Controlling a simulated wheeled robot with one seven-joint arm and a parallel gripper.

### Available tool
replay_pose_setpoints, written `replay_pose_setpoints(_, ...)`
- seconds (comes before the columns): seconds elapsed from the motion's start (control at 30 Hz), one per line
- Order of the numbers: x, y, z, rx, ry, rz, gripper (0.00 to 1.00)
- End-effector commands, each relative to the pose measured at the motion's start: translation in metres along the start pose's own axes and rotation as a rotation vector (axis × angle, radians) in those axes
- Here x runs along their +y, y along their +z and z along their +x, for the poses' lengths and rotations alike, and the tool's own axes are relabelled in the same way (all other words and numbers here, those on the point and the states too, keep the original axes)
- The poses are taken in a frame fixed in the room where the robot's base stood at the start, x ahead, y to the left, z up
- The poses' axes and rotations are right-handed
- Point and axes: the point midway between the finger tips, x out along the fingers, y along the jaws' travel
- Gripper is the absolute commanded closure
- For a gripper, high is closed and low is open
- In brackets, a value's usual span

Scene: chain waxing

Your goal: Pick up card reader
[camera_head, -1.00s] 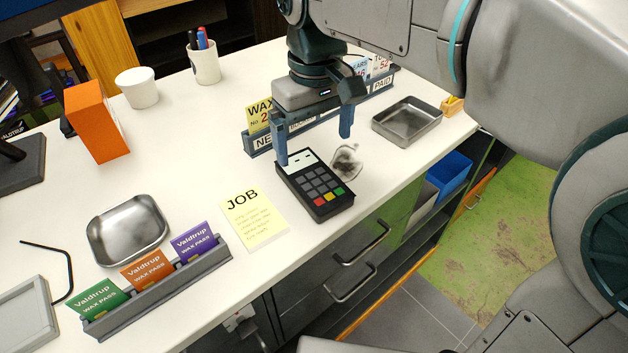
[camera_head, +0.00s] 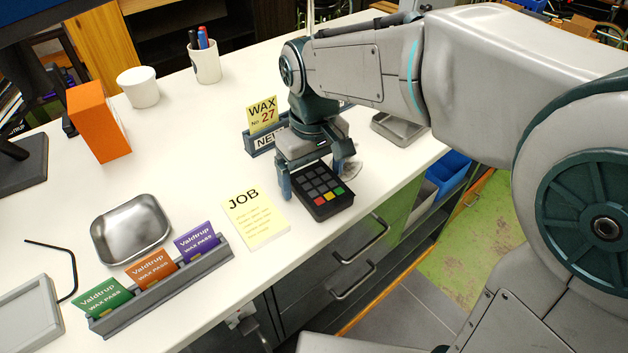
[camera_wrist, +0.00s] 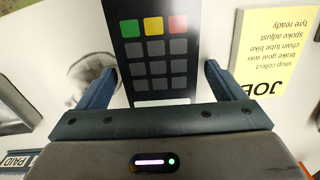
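The card reader (camera_head: 324,193) is a black keypad device with red, yellow and green keys, lying on the white counter near its front edge. My gripper (camera_head: 314,181) is lowered over the reader's far end, which it partly hides in the head view. In the wrist view the card reader (camera_wrist: 155,50) lies between my two blue fingers. My gripper (camera_wrist: 158,85) is open, with one finger on each side of the reader.
A yellow JOB note (camera_head: 254,218) lies left of the reader. A grey ticket rack (camera_head: 262,146) stands behind, and a metal tray (camera_head: 398,129) is to the right. A card holder with wax passes (camera_head: 160,285) and a steel dish (camera_head: 131,230) are at left.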

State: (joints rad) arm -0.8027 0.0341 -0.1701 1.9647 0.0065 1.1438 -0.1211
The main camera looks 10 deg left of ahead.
Motion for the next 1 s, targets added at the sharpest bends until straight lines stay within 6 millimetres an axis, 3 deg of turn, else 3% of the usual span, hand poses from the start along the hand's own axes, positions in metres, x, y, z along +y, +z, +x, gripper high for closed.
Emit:
replay_pose_setpoints(0.03, 0.0, 0.0, 0.0, 0.0, 0.0, 0.0, 0.26)
replay_pose_setpoints(0.17, 0.0, 0.0, 0.0, 0.0, 0.0, 0.0, 0.59)
replay_pose_setpoints(0.57, 0.0, -0.001, -0.007, 0.004, 0.0, 0.0, 0.59)
replay_pose_setpoints(0.8, 0.001, -0.001, -0.041, 0.007, 0.001, 0.001, 0.59)
replay_pose_setpoints(1.0, 0.011, 0.035, -0.062, 0.007, 0.0, 0.003, 0.59)
